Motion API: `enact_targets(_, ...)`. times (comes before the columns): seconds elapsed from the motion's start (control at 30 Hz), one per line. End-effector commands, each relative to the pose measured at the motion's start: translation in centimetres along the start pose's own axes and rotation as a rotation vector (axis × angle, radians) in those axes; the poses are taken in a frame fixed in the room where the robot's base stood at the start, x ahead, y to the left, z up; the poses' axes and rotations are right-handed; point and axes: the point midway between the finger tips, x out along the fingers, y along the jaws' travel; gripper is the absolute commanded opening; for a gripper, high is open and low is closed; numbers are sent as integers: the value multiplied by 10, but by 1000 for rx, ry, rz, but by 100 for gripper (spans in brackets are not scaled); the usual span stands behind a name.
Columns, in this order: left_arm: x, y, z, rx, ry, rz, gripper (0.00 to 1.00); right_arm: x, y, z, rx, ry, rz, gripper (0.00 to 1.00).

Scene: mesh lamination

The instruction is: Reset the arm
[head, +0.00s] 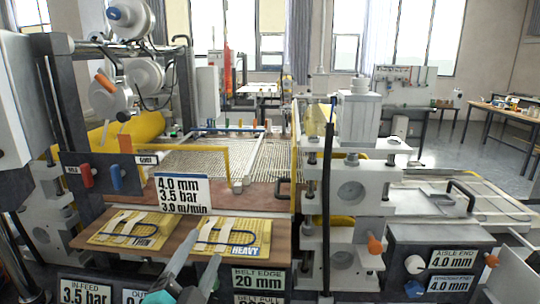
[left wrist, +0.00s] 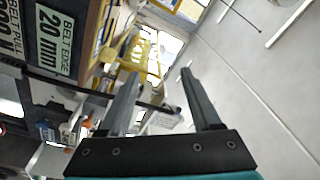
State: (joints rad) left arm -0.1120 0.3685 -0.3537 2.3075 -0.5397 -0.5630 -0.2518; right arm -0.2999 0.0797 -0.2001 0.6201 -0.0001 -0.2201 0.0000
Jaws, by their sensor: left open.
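My left gripper (head: 204,246) comes in at the bottom of the head view, left of centre. Its two grey fingers are spread apart, with nothing visible between them, in front of the wooden shelf (head: 190,262) as seen from the head. In the left wrist view its fingers (left wrist: 160,76) also stand apart and empty, tilted against the machine front and the pale floor. I cannot make out my right gripper in either view.
Yellow cards marked THIN (head: 128,240) and HEAVY (head: 215,247) lie on the shelf. A sign (head: 183,193) reading 4.0 mm stands behind them. The laminating machine's roller stand (head: 345,190) and a black control box (head: 440,262) are to the right.

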Motion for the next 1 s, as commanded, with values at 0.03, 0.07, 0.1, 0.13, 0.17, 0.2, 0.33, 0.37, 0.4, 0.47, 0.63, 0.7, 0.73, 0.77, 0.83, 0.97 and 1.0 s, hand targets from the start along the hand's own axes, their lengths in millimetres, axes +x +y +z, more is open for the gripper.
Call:
enact_targets(0.03, -11, 15, 23, -94, -109, 54, 65, 0, 0, 0, 0, 0, 0, 71)
enact_targets(0.07, -18, 25, 36, -145, -173, 87, 65, 0, 0, 0, 0, 0, 0, 71)
enact_targets(0.1, -29, 38, 53, -212, -259, 130, 65, 0, 0, 0, 0, 0, 0, 71)
enact_targets(0.13, -38, 48, 64, -261, -322, 163, 65, 0, 0, 0, 0, 0, 0, 71)
enact_targets(0.17, -49, 59, 75, -310, -388, 196, 65, 0, 0, 0, 0, 0, 0, 71)
enact_targets(0.2, -64, 73, 88, -371, -472, 242, 65, 0, 0, 0, 0, 0, 0, 71)
enact_targets(0.33, -120, 116, 116, -544, -728, 383, 65, 0, 0, 0, 0, 0, 0, 71)
enact_targets(0.37, -132, 124, 120, -577, -779, 411, 65, 0, 0, 0, 0, 0, 0, 71)
enact_targets(0.4, -149, 134, 124, -617, -845, 449, 65, 0, 0, 0, 0, 0, 0, 71)
enact_targets(0.47, -174, 148, 127, -670, -936, 503, 65, 0, 0, 0, 0, 0, 0, 71)
enact_targets(0.63, -240, 176, 127, -791, -1167, 640, 65, 0, 0, 0, 0, 0, 0, 71)
enact_targets(0.7, -258, 187, 127, -819, -1233, 682, 65, 1, 0, 0, 0, 0, 0, 71)
enact_targets(0.73, -254, 194, 133, -814, -1231, 681, 65, 2, 0, 0, 0, 1, 0, 71)
enact_targets(0.77, -253, 201, 137, -811, -1232, 682, 65, 2, 0, 0, 0, 0, 0, 71)
enact_targets(0.83, -251, 216, 147, -808, -1235, 686, 65, 4, 0, 1, 0, -1, 0, 71)
enact_targets(0.97, -250, 247, 166, -802, -1247, 696, 65, 7, 0, 1, 0, 0, 0, 71)
enact_targets(1.0, -251, 258, 172, -800, -1250, 700, 65, 8, 0, 1, 0, 0, 0, 71)
